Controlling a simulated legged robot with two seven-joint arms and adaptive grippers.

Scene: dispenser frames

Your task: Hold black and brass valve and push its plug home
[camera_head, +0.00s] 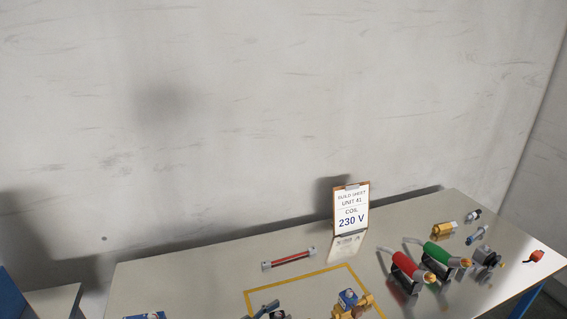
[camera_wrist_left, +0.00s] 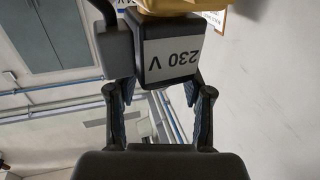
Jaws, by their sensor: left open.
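In the left wrist view, which looks upside down, the valve's black coil (camera_wrist_left: 170,48) carries a white label reading 230 V. Part of its brass body (camera_wrist_left: 180,5) shows at the top edge. My right gripper is not visible.
The table (camera_head: 190,275) has a yellow-taped area holding a blue and brass part (camera_head: 352,302). A 230 V build sheet (camera_head: 351,210) stands behind. Red (camera_head: 408,266) and green (camera_head: 440,254) items, brass fittings (camera_head: 443,229) and a red-striped bar (camera_head: 288,260) lie around it. The back left is clear.

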